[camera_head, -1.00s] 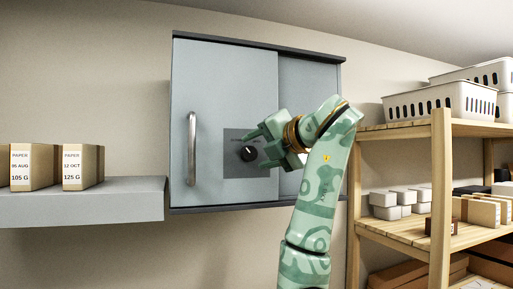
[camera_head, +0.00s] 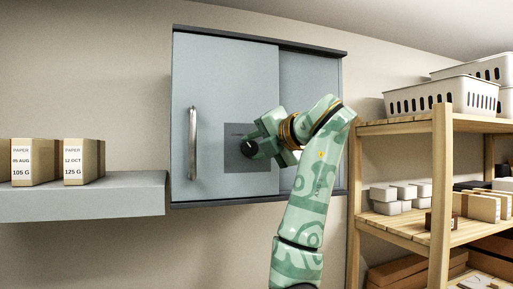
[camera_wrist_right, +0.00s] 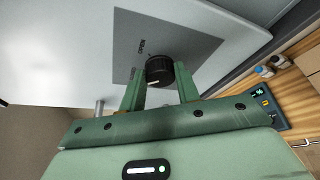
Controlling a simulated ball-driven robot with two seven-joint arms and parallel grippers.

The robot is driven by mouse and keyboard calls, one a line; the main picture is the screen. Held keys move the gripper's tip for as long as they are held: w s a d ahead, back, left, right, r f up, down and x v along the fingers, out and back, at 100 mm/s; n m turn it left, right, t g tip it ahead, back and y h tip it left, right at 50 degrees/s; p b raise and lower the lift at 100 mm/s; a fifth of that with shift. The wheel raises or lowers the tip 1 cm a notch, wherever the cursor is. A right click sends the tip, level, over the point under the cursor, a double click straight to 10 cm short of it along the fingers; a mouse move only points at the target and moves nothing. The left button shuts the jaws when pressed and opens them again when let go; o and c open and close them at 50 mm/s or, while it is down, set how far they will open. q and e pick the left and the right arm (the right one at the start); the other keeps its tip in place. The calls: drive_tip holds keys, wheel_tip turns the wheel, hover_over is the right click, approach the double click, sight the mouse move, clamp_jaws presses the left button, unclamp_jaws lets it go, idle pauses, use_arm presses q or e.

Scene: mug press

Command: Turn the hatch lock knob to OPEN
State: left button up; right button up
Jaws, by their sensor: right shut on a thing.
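The black round lock knob (camera_head: 247,149) sits on a dark grey panel (camera_head: 234,165) on the pale blue-grey cabinet door. It has a white pointer mark, and in the right wrist view the knob (camera_wrist_right: 160,71) shows this mark on its near edge. My right gripper (camera_head: 258,141) is at the knob, coming from the right. In the right wrist view its two green fingers (camera_wrist_right: 160,80) stand on either side of the knob and are shut on it. My left gripper is not in view.
The wall cabinet (camera_head: 225,90) has a vertical metal handle (camera_head: 193,143) left of the knob. A grey shelf (camera_head: 80,197) with paper boxes (camera_head: 82,160) is at the left. A wooden rack (camera_head: 442,180) with baskets and boxes stands close to my right arm.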

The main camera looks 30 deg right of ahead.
drive_tip(key=m+b, duration=0.1)
drive_tip(key=m+t+y+b, duration=0.1)
drive_tip(key=shift+f+m+b, duration=0.35)
drive_tip(key=shift+m, duration=0.05)
drive_tip(key=m+t+b, duration=0.1)
drive_tip(key=m, duration=0.1)
drive_tip(key=m+b, duration=0.2)
drive_tip(key=shift+f+t, duration=0.3)
drive_tip(key=shift+t, duration=0.1)
drive_tip(key=m+b, duration=0.1)
drive_tip(key=m+t+b, duration=0.1)
drive_tip(key=m, duration=0.1)
drive_tip(key=m+b, duration=0.1)
drive_tip(key=shift+w+f+m+t, duration=0.15)
drive_tip(key=shift+f+m+t, duration=0.15)
drive_tip(key=shift+m, duration=0.1)
drive_tip(key=shift+m+t+h+b, duration=0.6)
drive_tip(key=shift+m+h+b, duration=0.3)
drive_tip(key=shift+m+b, duration=0.75)
drive_tip(key=shift+m, duration=0.35)
drive_tip(key=o, duration=1)
drive_tip(key=shift+r, duration=0.2)
